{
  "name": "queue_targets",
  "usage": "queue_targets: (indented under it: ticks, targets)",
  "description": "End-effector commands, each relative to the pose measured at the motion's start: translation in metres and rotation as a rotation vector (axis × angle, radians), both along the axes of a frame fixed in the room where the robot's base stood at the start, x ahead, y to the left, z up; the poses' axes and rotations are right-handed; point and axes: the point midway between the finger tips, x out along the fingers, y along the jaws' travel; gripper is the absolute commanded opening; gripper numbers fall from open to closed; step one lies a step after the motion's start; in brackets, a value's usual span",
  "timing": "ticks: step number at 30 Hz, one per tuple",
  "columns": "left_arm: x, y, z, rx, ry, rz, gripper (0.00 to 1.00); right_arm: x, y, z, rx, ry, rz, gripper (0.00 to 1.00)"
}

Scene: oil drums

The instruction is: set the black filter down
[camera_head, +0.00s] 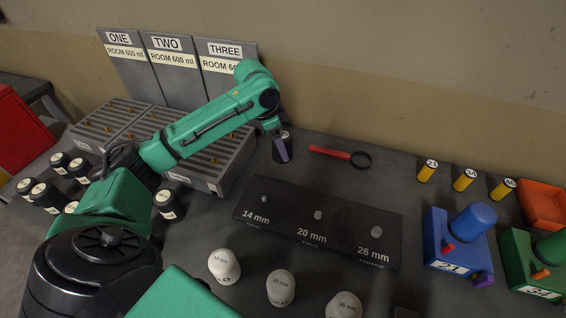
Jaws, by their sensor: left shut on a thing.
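My left arm reaches across from the left, and my left gripper (281,150) points down over the dark table. It is shut on the black filter (290,140), a short dark cylinder partly hidden by the fingers. The filter is at or just above the table, between the grey slotted rack and the red-handled tool; I cannot tell whether it touches. My right gripper is not in view.
The grey rack (219,180) stands left, with signs ONE, TWO and THREE behind. A black size board (318,232), white caps (281,288) and a red-handled tool (330,152) lie nearby.

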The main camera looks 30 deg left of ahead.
Motion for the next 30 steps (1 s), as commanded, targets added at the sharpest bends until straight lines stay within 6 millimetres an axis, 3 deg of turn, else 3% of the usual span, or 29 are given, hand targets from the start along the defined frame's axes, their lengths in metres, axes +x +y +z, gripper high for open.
queue_targets:
  ticks: [4,12,21,22,23,30]
  targets:
    - [0.000,0.000,-0.030,-0.001,0.000,0.002,0.02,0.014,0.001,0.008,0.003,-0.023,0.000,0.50]
    - [0.000,0.000,-0.076,0.000,-0.001,0.001,0.02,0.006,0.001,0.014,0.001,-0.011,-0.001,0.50]
    - [0.000,0.000,-0.080,0.000,-0.003,0.002,0.02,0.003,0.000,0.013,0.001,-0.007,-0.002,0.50]
    - [0.000,0.000,-0.080,0.001,-0.002,0.001,0.85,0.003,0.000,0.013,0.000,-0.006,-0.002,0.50]
    - [0.000,0.000,-0.080,0.001,-0.002,0.001,0.97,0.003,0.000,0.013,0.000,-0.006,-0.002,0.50]
    - [0.000,0.000,-0.080,-0.001,0.001,0.000,1.00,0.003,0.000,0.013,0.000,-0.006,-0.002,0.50]
